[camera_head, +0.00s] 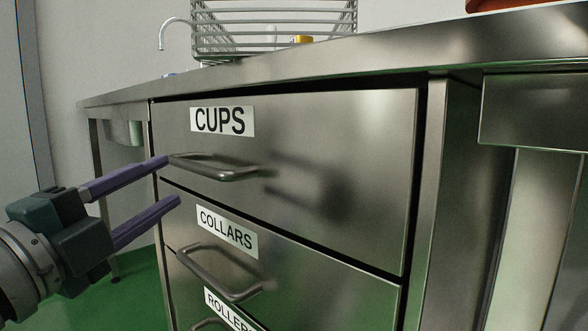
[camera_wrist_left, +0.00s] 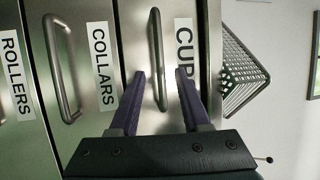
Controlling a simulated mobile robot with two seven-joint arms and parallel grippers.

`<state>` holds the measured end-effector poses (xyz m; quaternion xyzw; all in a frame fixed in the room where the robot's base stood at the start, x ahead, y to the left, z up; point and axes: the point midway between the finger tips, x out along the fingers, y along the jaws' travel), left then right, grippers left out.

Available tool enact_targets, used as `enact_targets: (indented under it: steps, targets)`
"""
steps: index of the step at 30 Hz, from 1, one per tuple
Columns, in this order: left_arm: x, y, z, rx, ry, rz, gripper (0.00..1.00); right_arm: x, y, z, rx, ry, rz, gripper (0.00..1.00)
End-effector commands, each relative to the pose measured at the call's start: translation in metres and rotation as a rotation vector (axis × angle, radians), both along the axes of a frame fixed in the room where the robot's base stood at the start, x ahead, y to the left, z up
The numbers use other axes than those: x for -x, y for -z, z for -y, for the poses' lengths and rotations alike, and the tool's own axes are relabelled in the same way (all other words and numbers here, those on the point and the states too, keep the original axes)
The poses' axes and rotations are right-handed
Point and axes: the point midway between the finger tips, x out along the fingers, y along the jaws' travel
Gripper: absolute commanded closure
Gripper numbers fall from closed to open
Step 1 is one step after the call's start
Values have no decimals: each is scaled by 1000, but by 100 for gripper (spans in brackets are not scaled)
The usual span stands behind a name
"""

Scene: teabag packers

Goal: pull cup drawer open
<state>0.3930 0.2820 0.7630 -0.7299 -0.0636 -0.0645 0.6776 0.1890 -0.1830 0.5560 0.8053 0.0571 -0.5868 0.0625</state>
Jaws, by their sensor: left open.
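The cup drawer (camera_head: 330,135) is the top steel drawer, labelled CUPS, and it looks shut. Its bar handle (camera_head: 217,172) sticks out below the label. My left gripper (camera_head: 174,181) is open at the left end of this handle, with its two purple fingers apart, one at handle height and one lower. In the left wrist view, the cup drawer handle (camera_wrist_left: 156,60) runs between the open fingertips of my left gripper (camera_wrist_left: 160,74). Whether the fingers touch the handle cannot be told. My right gripper is not in view.
Below are the COLLARS drawer, with its own handle (camera_head: 220,274), and a ROLLERS drawer (camera_head: 230,312). The steel counter (camera_head: 400,48) overhangs above. A wire rack (camera_head: 275,20) stands on it. A steel table leg (camera_head: 520,220) is at the right. Green floor shows at the left.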

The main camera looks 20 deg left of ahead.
Motion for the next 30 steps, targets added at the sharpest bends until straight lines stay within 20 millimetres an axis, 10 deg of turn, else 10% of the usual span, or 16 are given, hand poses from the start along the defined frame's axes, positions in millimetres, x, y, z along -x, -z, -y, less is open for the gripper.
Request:
enact_targets:
  steps: [12, 24, 30]
  targets:
    - [-60, -11, 0, 0, 0, 1, 53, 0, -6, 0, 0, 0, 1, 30]
    - [-67, -12, -1, 1, -2, -1, 53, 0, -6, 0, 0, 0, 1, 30]
    - [-67, -12, -1, 1, -2, -1, 75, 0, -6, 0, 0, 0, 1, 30]
